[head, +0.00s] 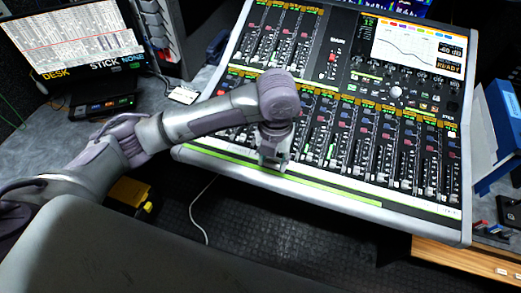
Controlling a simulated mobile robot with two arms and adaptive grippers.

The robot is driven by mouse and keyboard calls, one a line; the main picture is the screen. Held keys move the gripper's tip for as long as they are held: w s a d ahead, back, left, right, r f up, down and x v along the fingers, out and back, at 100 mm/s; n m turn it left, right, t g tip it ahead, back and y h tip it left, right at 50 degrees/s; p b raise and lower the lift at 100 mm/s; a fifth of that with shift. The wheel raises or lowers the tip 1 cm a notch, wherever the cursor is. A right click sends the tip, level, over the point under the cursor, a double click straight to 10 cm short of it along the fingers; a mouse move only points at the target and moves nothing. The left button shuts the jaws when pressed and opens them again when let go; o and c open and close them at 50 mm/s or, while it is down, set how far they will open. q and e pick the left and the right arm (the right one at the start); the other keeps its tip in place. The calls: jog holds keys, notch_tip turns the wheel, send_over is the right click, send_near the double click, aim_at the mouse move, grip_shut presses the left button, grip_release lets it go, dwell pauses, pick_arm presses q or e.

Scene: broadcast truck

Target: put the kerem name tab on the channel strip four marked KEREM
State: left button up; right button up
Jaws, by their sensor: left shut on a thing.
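The mixing console (455,222) fills the middle and right, with rows of faders. My left gripper (273,163) points down over the lower fader bank, close to the console's front edge. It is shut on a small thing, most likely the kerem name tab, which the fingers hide. Orange-yellow label strips run above the fader banks; their lettering is too small to read, so I cannot tell which strip is marked KEREM. My left forearm and wrist cover part of the console's left side. My right gripper is not in view.
A green strip (330,190) runs along the console's front edge. A screen (72,38) and a dark box (102,103) are on the left. A white card (184,95) lies on the grey desk. A blue binder (503,115) stands at the right.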

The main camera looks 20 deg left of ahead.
pick_arm(q)
jog(key=w+a+f, duration=0.3)
jog(key=w, duration=0.2)
jog(key=w+a+f+p, duration=0.1)
jog(key=w+a+f, duration=0.1)
jog(key=w, duration=0.1)
jog(key=shift+a+f, duration=0.3)
jog(key=shift+f, duration=0.05)
notch_tip(320, 180, down, 4)
jog(key=shift+f+p, duration=0.1)
jog(key=shift+p, duration=0.45)
jog(key=o, duration=0.4)
jog(key=shift+a+f, duration=0.1)
jog(key=o, duration=0.5)
jog(key=shift+c, duration=0.2)
